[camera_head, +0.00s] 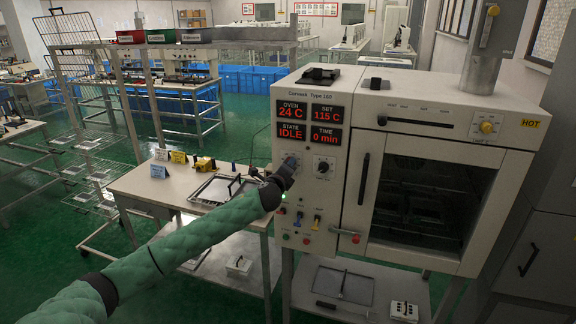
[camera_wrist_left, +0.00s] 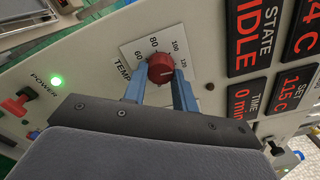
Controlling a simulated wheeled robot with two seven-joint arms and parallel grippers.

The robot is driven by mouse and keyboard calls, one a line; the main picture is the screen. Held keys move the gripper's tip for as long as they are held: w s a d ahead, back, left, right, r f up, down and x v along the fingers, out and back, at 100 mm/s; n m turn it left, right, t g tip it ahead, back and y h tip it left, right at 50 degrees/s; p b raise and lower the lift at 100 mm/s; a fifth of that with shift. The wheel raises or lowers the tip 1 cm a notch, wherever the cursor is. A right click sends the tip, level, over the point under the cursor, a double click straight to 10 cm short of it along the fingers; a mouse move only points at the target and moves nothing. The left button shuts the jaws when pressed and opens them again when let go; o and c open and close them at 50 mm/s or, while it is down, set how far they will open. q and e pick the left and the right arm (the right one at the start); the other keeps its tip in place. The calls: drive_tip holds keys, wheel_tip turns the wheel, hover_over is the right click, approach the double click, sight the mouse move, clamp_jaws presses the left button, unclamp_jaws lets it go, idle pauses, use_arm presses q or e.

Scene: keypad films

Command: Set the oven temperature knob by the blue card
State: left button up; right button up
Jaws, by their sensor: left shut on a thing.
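The oven (camera_head: 410,130) stands on the right, its control panel facing me. Its displays read OVEN 24 C, SET 115 C, STATE IDLE and TIME 0 min. In the left wrist view, the red temperature knob (camera_wrist_left: 161,68) sits on a white dial plate marked 60, 80, 100 and 120. My left gripper (camera_wrist_left: 160,85) is shut on this knob, one blue finger on each side. In the head view the gripper (camera_head: 289,164) is at the panel and mostly hides the knob. A pale blue card (camera_head: 158,171) stands on the side table; its writing is too small to read.
A second dial (camera_head: 323,168), the timer, is just right of my gripper. Switches and buttons (camera_head: 298,222) lie below, with a green POWER light (camera_wrist_left: 57,81). The side table (camera_head: 150,187) holds yellow and white cards and a tray. The oven door (camera_head: 430,190) is closed.

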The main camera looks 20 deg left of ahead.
use_arm(q)
drive_tip(key=shift+f+m, duration=0.25)
drive_tip(key=shift+m, duration=0.65)
drive_tip(key=o, duration=1)
drive_tip(key=shift+c, duration=0.2)
drive_tip(key=s+b, duration=0.3)
drive_tip(key=s, duration=0.4)
drive_tip(key=shift+s, duration=0.4)
use_arm(e)
drive_tip(key=w+a, duration=0.1)
drive_tip(key=w, duration=0.5)
drive_tip(key=shift+w+a+r, duration=0.3)
drive_tip(key=shift+w+r, duration=0.05)
drive_tip(key=shift+r, duration=0.1)
use_arm(q)
drive_tip(key=shift+a, duration=0.1)
